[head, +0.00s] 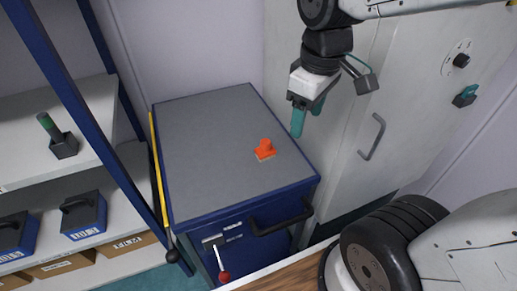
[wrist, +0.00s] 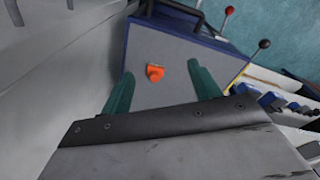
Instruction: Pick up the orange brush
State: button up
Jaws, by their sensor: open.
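The orange brush (head: 266,149) lies on the grey top of the blue cabinet (head: 205,135), near its right edge. It also shows in the wrist view (wrist: 155,73), between and beyond my two green fingers. My gripper (head: 307,118) is open and empty, above and to the right of the brush in the head view. The fingers are apart from the brush. In the wrist view my gripper (wrist: 160,85) has its fingers spread wide on both sides of the brush.
A tall light-grey cabinet (head: 345,160) with a handle stands close on the right. Left is a shelf (head: 90,180) with blue boxes and a green-handled tool (head: 58,138). Levers with red (head: 224,276) and black knobs stick out at the blue cabinet's front. The rest of its top is clear.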

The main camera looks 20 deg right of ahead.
jog(key=w+a+f+n, duration=0.1)
jog(key=w+f+n, duration=0.6)
jog(key=w, duration=0.2)
jog(key=n+g, duration=0.1)
jog(key=n, duration=0.5)
send_over(266, 141)
jog(key=f, duration=0.6)
jog(key=shift+w+a, duration=0.1)
jog(key=shift+a, duration=0.2)
jog(key=shift+w+f, duration=0.1)
jog(key=shift+f, duration=0.2)
jog(key=f, duration=0.7)
jog(key=shift+s+d+f, duration=0.2)
jog(key=shift+d, duration=0.05)
jog(key=c, duration=1.1)
